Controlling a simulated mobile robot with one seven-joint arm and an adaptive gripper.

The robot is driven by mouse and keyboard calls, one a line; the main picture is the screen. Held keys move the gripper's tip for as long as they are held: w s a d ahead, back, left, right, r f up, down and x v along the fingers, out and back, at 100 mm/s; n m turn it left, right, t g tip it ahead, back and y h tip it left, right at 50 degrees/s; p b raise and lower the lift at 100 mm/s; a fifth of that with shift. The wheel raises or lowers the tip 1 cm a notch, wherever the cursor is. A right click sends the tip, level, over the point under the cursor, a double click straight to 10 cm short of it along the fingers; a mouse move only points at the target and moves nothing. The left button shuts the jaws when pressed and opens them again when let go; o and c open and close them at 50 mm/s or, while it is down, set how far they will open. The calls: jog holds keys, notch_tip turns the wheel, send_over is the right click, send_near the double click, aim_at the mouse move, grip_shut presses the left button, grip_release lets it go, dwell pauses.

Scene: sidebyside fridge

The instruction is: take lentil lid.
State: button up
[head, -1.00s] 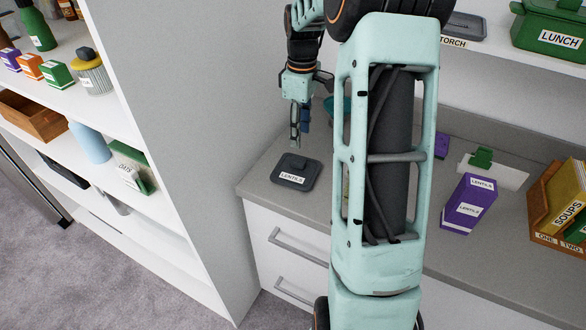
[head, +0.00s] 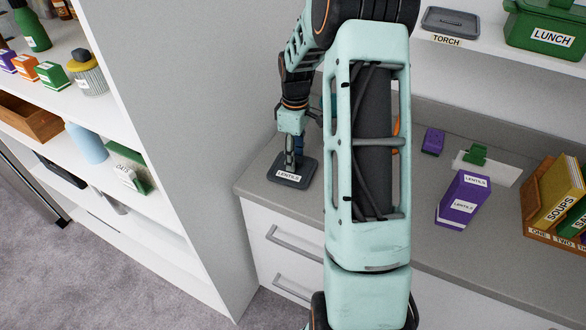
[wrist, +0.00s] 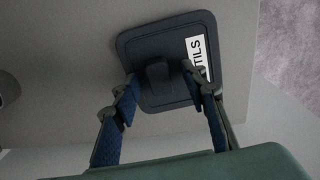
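The lentil lid (head: 297,181) is a dark grey square lid with rounded corners and a white label, lying flat at the counter's left end. Its raised block handle shows in the wrist view, where the lid (wrist: 145,40) fills the upper middle. My gripper (head: 291,167) is right above the lid, pointing down. In the wrist view my gripper (wrist: 160,78) is open, one finger on each side of the handle, with no clear contact. Part of the label is hidden by a finger.
Purple lentils box (head: 464,196), small purple item (head: 433,141), green clip on a white card (head: 477,155) and a soups crate (head: 540,234) stand to the right on the counter. A tall white shelf unit (head: 180,130) borders the left side.

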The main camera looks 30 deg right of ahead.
grip_shut()
